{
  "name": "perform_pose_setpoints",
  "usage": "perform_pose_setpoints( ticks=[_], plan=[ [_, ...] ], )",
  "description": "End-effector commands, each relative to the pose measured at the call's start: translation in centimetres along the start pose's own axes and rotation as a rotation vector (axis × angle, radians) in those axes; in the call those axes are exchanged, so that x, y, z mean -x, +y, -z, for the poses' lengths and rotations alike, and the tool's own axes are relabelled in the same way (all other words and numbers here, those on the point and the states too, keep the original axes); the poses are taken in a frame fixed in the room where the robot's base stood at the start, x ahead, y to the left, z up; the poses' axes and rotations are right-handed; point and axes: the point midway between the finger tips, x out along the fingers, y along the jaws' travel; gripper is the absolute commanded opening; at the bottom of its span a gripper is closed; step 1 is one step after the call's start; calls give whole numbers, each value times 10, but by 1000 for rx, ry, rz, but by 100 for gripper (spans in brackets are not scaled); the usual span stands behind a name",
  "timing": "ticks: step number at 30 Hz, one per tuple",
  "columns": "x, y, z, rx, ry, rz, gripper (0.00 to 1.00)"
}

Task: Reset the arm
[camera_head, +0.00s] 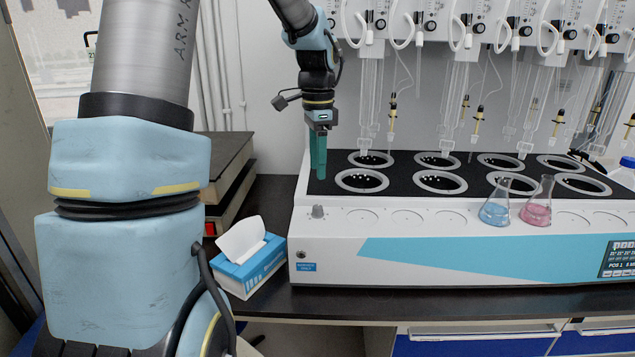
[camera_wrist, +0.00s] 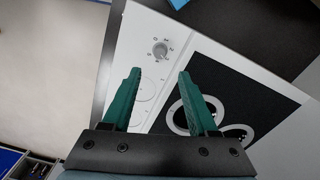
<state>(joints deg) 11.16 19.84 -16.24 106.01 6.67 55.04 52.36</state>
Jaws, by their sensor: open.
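My gripper (camera_head: 318,158) hangs pointing down above the left end of the white distiller (camera_head: 330,250). In the wrist view its two green fingers (camera_wrist: 158,90) stand apart with nothing between them. The distiller has a black top with several round ringed wells (camera_head: 362,181), and none is touched by my gripper as far as I can see. A grey knob (camera_head: 317,211) is on its left front ledge, and it also shows in the wrist view (camera_wrist: 160,50) beyond the fingers. My arm rises from the gripper to the top of the head view.
A flask with blue liquid (camera_head: 494,208) and a flask with pink liquid (camera_head: 537,210) stand on the distiller's front ledge. A blue tissue box (camera_head: 250,268) sits left of it on the black bench. Glass tubes (camera_head: 371,100) hang behind, right of my gripper.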

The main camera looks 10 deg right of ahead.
Motion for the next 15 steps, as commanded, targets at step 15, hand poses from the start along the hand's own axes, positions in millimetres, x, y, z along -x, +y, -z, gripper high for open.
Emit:
perform_pose_setpoints(
  ticks=[15],
  plan=[
    [2, 4, -11, 66, 0, 5, 59]
  ],
)
